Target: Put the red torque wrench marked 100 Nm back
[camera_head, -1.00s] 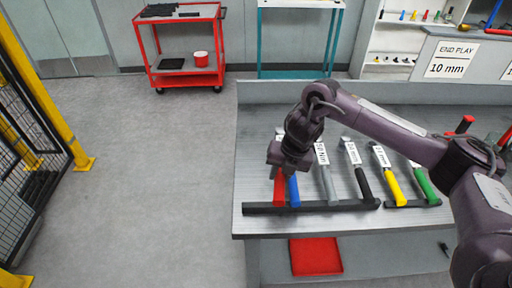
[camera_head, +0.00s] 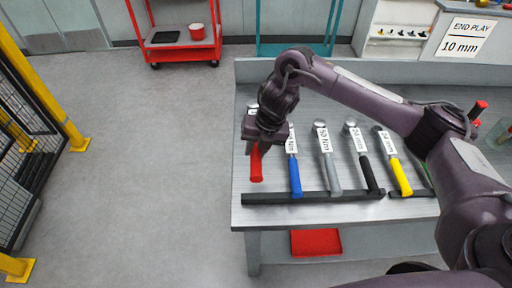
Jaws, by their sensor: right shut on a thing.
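The red torque wrench (camera_head: 256,166) is at the left end of the row on the workbench, its red handle pointing to the front edge. My right gripper (camera_head: 263,142) is shut on it from above and hides its middle. The handle's end shows clear behind the black rack bar (camera_head: 265,198), apparently raised off it. The marking on the red wrench cannot be read. To its right lie a blue-handled wrench (camera_head: 295,178), a grey one (camera_head: 332,175), a black one (camera_head: 368,175) and a yellow one (camera_head: 401,178), their handles across rack bars. My left gripper is not in view.
The workbench (camera_head: 242,215) has a bare strip at its left and front. A red tray (camera_head: 316,242) is on the shelf below. My right arm covers the bench's right side. A red cart (camera_head: 185,52) and yellow guard posts (camera_head: 40,90) stand apart, with open floor between.

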